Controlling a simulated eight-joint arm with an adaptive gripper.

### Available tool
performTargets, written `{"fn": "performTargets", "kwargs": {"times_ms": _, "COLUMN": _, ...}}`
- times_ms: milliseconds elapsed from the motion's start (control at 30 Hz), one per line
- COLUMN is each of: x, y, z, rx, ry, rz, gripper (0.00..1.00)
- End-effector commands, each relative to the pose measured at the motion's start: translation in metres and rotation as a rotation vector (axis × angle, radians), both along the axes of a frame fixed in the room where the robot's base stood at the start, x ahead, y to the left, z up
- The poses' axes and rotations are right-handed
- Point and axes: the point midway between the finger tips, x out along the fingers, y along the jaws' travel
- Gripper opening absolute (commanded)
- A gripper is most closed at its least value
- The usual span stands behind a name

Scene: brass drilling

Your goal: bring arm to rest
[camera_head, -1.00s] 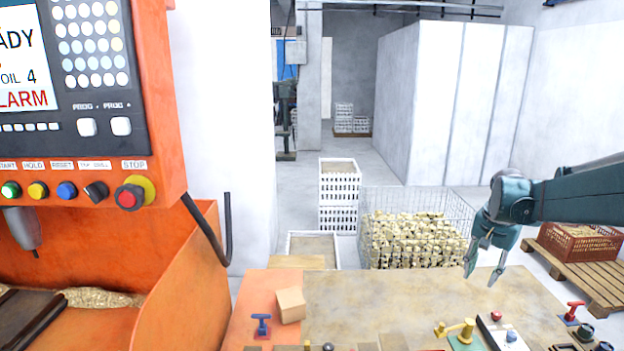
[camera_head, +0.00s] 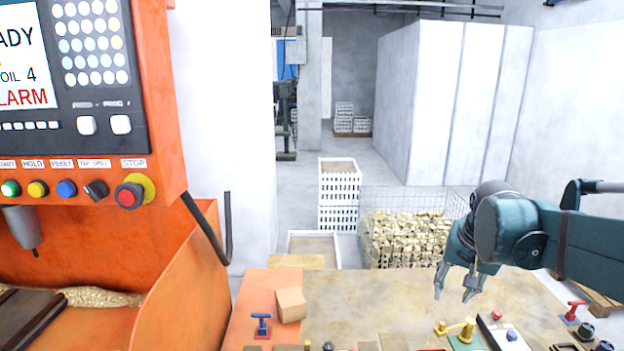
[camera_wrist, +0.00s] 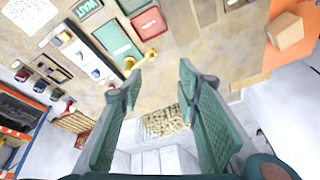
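My teal gripper (camera_head: 456,283) hangs above the right part of the workbench (camera_head: 385,295) in the head view, pointing down. Its two fingers are apart with nothing between them. In the wrist view the gripper (camera_wrist: 160,68) is also open and empty, with the bench top beyond its fingertips. My arm comes in from the right side of the head view.
An orange machine (camera_head: 165,250) with a button panel stands at the left. A cardboard box (camera_head: 291,304) and a blue-handled part (camera_head: 262,325) are on the bench. A yellow-handled part (camera_head: 460,329) is near my gripper. A wire basket of brass parts (camera_head: 405,238) stands behind.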

Motion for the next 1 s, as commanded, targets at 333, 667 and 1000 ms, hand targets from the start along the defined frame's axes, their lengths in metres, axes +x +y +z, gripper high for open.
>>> {"fn": "performTargets", "kwargs": {"times_ms": 333, "x": -0.051, "y": 0.043, "z": -0.002, "rx": -0.040, "ry": -0.062, "rz": 0.124, "gripper": 0.33}}
{"fn": "performTargets", "kwargs": {"times_ms": 667, "x": -0.098, "y": 0.077, "z": -0.013, "rx": -0.078, "ry": -0.122, "rz": 0.238, "gripper": 0.33}}
{"fn": "performTargets", "kwargs": {"times_ms": 1000, "x": -0.145, "y": 0.106, "z": -0.033, "rx": -0.119, "ry": -0.186, "rz": 0.353, "gripper": 0.33}}
